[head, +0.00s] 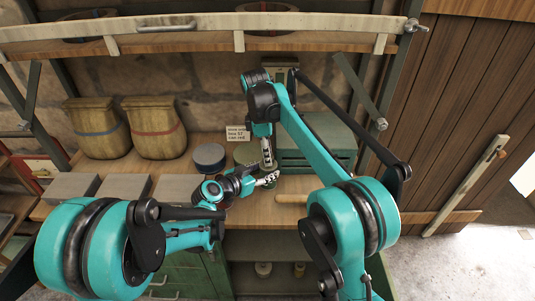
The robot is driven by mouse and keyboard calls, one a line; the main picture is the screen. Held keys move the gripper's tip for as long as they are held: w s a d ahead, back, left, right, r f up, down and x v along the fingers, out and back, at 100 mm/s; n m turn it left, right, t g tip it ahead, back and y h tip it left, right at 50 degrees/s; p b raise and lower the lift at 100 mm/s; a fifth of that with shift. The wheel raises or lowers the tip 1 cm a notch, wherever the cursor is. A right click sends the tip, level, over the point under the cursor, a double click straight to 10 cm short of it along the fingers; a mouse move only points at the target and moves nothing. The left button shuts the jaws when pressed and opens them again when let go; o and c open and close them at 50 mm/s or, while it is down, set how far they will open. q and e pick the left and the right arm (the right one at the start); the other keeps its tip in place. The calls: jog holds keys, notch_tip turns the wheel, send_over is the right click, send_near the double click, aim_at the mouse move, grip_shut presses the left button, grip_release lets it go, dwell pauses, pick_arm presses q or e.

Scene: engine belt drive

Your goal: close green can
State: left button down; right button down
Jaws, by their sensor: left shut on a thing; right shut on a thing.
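A dull green round can (246,154) shows on the bench, partly hidden behind my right arm. My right gripper (268,163) points straight down beside it, shut on a small dark green piece that looks like a lid and is mostly hidden by the fingers. My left gripper (270,180) reaches in from the left just below the right one, fingers pointing right, close to the same piece. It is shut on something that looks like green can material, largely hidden. Whether the lid touches the can cannot be told.
A blue-lidded round tin (209,156) stands left of the can, with a small written card (238,133) behind. A green metal box (318,145) stands at right. Two woven baskets (98,127) and grey blocks (123,187) fill the left. A raised shelf flap (205,33) hangs above.

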jog(key=m, duration=0.7)
jog(key=shift+w+m+g, duration=0.15)
jog(key=shift+m+g, duration=0.15)
jog(key=shift+g, duration=0.1)
jog(key=m, duration=0.4)
jog(key=shift+d+m+y, duration=0.1)
jog(key=shift+m+y, duration=0.2)
jog(key=shift+y, duration=0.1)
jog(key=m, duration=0.5)
jog(key=shift+g, duration=0.3)
jog(key=m+y, duration=0.1)
jog(key=m, duration=0.4)
jog(key=shift+d, duration=0.1)
jog(key=c, duration=1.1)
grip_release()
jog(key=shift+o, duration=0.2)
